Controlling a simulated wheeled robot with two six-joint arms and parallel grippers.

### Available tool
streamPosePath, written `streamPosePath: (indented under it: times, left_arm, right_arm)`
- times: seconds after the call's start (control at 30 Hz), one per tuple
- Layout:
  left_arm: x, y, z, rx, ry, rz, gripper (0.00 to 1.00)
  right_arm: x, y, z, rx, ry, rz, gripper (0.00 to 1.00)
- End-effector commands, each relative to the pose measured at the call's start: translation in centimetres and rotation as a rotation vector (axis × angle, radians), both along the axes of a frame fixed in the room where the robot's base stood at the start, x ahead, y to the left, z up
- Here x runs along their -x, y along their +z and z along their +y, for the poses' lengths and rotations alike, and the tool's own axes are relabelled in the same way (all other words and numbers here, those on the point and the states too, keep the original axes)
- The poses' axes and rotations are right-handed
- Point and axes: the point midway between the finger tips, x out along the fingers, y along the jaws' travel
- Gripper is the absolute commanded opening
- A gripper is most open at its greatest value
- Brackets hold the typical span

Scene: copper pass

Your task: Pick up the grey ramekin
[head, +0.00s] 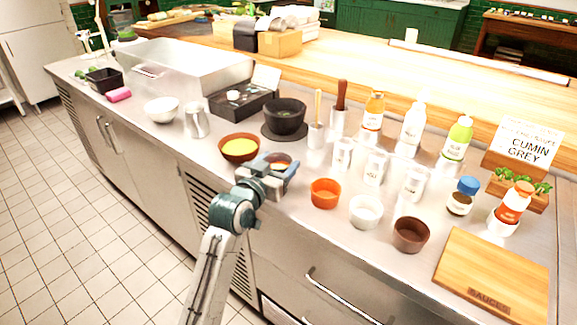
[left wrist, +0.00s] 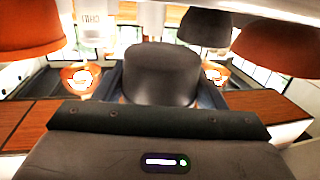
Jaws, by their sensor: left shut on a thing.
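The grey ramekin (head: 279,158) shows in the head view with an orange-brown filling, partly hidden by my left gripper (head: 277,168). In the left wrist view the ramekin (left wrist: 160,72) is a dark grey cup between the two fingers. My left gripper is shut on it, near the counter's front edge. I cannot tell whether the ramekin touches the counter. My right gripper is not in view.
A brown bowl with yellow filling (head: 239,147) stands just left of the gripper. An orange ramekin (head: 325,193), a white one (head: 365,211) and a brown one (head: 411,234) stand to the right. A black bowl (head: 285,117) is behind. A sign (head: 525,143) reads "CUMIN GREY".

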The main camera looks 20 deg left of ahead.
Motion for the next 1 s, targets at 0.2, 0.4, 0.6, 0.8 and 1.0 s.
streamPosePath:
  times: [0.2,0.4,0.6,0.8,1.0]
  left_arm:
    - [1.6,0.1,2.5,-0.007,0.001,0.0,0.4]
    - [2.8,0.4,4.3,-0.006,0.0,0.0,0.4]
    - [4.0,0.6,6.0,-0.006,0.0,0.0,0.4]
    - [4.9,0.7,7.5,-0.005,0.001,0.0,0.4]
    - [5.7,0.9,8.7,-0.005,0.0,-0.001,0.4]
  right_arm:
    - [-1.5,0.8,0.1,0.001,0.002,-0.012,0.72]
    - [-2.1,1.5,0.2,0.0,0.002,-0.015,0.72]
    - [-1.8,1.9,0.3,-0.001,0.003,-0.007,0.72]
    - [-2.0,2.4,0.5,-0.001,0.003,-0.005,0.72]
    - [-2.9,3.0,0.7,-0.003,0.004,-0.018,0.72]
